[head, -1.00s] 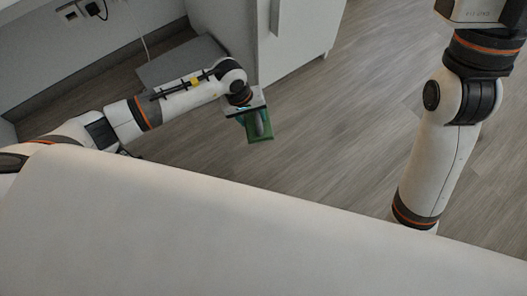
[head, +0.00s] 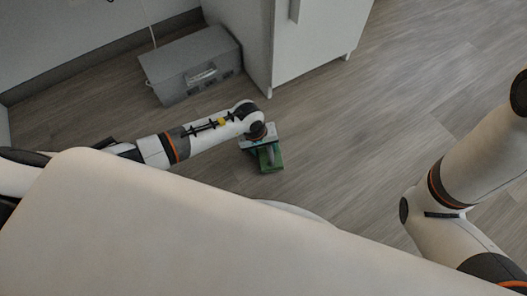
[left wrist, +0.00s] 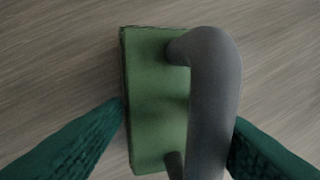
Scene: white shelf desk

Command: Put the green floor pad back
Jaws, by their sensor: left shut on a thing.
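The green floor pad (head: 273,160) is a flat green block with a grey arched handle. My left gripper (head: 262,143) is shut on it, low over the wooden floor beside the white cabinet. In the left wrist view the pad (left wrist: 150,90) lies between the two teal fingers of the gripper (left wrist: 180,115), with its grey handle (left wrist: 215,85) at the right finger. I cannot tell whether the pad touches the floor. My right arm shows at the right edge of the head view, but its gripper is out of sight.
A grey metal case (head: 190,85) stands on the floor by the wall, behind my left forearm. A white cabinet (head: 318,40) on short legs stands just beyond the pad. Open wooden floor (head: 370,130) lies to the right. A pale surface (head: 180,225) fills the foreground.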

